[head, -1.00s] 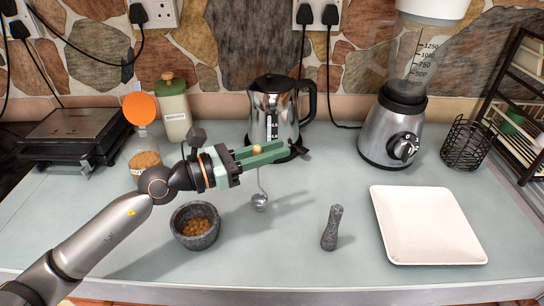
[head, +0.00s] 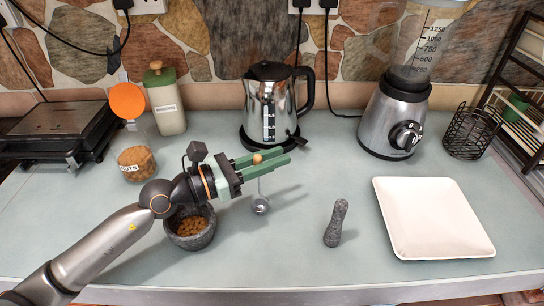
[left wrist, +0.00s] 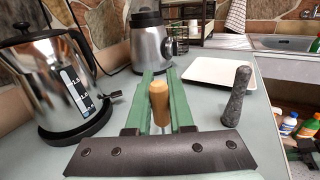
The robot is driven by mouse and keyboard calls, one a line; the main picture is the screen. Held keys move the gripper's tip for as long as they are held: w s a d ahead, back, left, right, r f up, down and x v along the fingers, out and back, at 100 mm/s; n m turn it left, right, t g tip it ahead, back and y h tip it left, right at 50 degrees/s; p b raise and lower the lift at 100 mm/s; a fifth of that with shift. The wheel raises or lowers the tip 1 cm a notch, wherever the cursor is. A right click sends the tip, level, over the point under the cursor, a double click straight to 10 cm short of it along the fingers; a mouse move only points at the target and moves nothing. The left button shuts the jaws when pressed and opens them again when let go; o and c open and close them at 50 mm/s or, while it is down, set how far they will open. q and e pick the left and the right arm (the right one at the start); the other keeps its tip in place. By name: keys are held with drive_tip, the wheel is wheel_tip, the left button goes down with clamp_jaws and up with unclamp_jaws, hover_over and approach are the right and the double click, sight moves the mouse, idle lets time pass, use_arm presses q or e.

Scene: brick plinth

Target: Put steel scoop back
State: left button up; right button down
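The steel scoop has a wooden handle (head: 257,158) and a small round metal bowl (head: 260,206) on a thin shaft. My left gripper (head: 268,161), with green fingers, is shut on the handle. The bowl hangs below the fingers, low over the counter; whether it touches is unclear. In the left wrist view the handle (left wrist: 159,100) stands upright between the fingers, and the bowl is hidden. A glass jar (head: 136,163) of brown nuts stands left of my gripper, with an orange disc (head: 127,101) behind it. A dark and green shape at that view's right edge may be my right gripper.
A stone mortar (head: 190,240) with nuts stands below my left wrist. The kettle (head: 270,105) is behind the gripper. A pestle (head: 336,222), white plate (head: 435,217) and blender (head: 394,120) are to the right. A green-lidded canister (head: 166,100) stands behind the jar.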

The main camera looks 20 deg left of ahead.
use_arm(q)
drive_tip(key=o, duration=0.4)
drive_tip(key=shift+o, duration=0.2)
drive_tip(key=b+v, duration=0.6)
drive_tip(key=v, duration=0.6)
use_arm(e)
drive_tip(key=shift+n+y, duration=0.3)
drive_tip(key=shift+y, duration=0.1)
drive_tip(key=shift+w+a+f, duration=0.2)
drive_tip(key=shift+a+f, duration=0.3)
drive_tip(key=shift+f, duration=0.2)
drive_tip(key=shift+w+a+f, duration=0.2)
drive_tip(key=shift+a+f, duration=0.25)
drive_tip(key=shift+f, duration=0.3)
drive_tip(key=shift+w+a+f, duration=0.2)
drive_tip(key=shift+a+f, duration=0.3)
drive_tip(key=shift+f, duration=0.2)
use_arm(q)
drive_tip(key=shift+r, duration=0.2)
